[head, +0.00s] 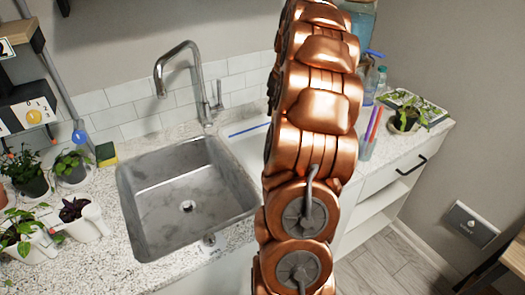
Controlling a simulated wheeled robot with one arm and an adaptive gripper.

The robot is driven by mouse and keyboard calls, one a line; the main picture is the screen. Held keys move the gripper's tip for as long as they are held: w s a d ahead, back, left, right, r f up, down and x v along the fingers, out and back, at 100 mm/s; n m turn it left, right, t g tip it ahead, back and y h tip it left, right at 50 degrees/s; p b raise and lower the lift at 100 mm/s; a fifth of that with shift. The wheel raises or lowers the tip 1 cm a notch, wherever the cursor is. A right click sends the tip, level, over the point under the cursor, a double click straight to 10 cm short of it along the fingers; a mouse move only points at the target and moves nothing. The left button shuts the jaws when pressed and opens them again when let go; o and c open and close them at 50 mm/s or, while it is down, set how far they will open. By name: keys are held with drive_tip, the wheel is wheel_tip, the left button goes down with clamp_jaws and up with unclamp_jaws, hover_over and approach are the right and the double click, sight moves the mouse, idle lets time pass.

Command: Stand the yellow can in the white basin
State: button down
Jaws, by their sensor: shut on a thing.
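The yellow can is not visible in the head view. A smooth white surface (246,152) lies right of the grey metal sink (186,214) and is mostly hidden behind my copper arm; I cannot tell whether it is the white basin. The sink is empty, with a drain in its floor. My gripper is not in view; only arm links show, rising through the middle of the picture.
A curved tap (182,60) stands behind the sink. Potted plants (72,168) crowd the counter at left, near a yellow-green sponge (106,154).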

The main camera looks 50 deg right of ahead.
drive_tip(key=s+d+f+m+b, duration=0.15)
drive_tip(key=d+f+m, duration=0.3)
drive_tip(key=f, duration=0.85)
drive_tip(key=shift+t+h, duration=0.3)
drive_tip(key=shift+w+d+f+p, duration=0.35)
drive_tip(key=shift+w+f+p, duration=0.55)
drive_tip(key=shift+w, duration=1.65)
drive_tip(key=shift+w+d+f+p, duration=0.45)
drive_tip(key=shift+w+p, duration=0.9)
drive_tip(key=shift+w, duration=1.25)
drive_tip(key=shift+w+d+f+p, duration=0.25)
drive_tip(key=shift+w+f+p, duration=0.7)
drive_tip(key=shift+w, duration=1.6)
drive_tip(key=shift+w+f, duration=0.1)
drive_tip(key=shift+f, duration=0.15)
drive_tip(key=shift+f, duration=0.15)
drive_tip(key=c, duration=1.3)
unclamp_jaws()
drive_tip(key=shift+r, duration=0.2)
drive_tip(key=b+v, duration=0.3)
drive_tip(key=v, duration=0.9)
drive_tip(key=shift+b, duration=0.35)
